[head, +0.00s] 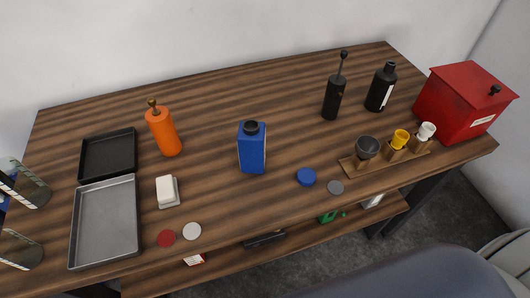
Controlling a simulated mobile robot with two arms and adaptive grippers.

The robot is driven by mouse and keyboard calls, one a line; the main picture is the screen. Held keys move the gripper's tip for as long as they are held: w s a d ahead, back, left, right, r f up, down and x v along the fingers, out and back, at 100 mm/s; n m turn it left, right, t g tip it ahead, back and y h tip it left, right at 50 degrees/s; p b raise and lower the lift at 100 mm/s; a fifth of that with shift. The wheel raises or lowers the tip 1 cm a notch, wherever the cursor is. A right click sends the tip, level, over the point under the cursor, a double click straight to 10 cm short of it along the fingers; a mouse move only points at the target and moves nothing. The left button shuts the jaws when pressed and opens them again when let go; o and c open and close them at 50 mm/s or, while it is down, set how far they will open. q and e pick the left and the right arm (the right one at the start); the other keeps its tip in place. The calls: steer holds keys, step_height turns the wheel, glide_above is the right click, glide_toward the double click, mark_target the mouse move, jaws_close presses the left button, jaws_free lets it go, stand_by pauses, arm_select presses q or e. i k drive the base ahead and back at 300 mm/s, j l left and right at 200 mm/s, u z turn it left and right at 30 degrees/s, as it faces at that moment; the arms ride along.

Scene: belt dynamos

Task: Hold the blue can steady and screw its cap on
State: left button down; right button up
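The blue can (252,150) stands upright near the middle of the table, with a dark neck on top and no cap on it. A round blue cap (306,177) lies flat on the table to the right of the can, near the front edge. My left gripper (40,221) shows only in part at the left picture edge, beside the trays. Its two dark fingers are spread apart, with nothing seen between them, and it is far from the can. My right gripper is not in view.
An orange bottle (162,132) stands left of the can; black bottles (381,88) stand behind right. A wooden holder (380,161) with cups and a red box (464,104) are at right. Trays (133,220), a white block (167,191) and loose discs (192,231) lie left. The table around the can is clear.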

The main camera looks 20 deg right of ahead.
mark_target(251, 134)
steer(key=k+l+u, duration=0.15)
steer(key=l, duration=0.3)
steer(key=k+l+u, duration=0.1)
steer(key=l, duration=0.35)
steer(key=k+l+u, duration=0.15)
steer(key=l, duration=0.25)
steer(key=k+l+u, duration=0.15)
steer(key=l, duration=0.3)
steer(key=k+l+u, duration=0.1)
steer(key=l, duration=0.3)
steer(key=k, duration=0.05)
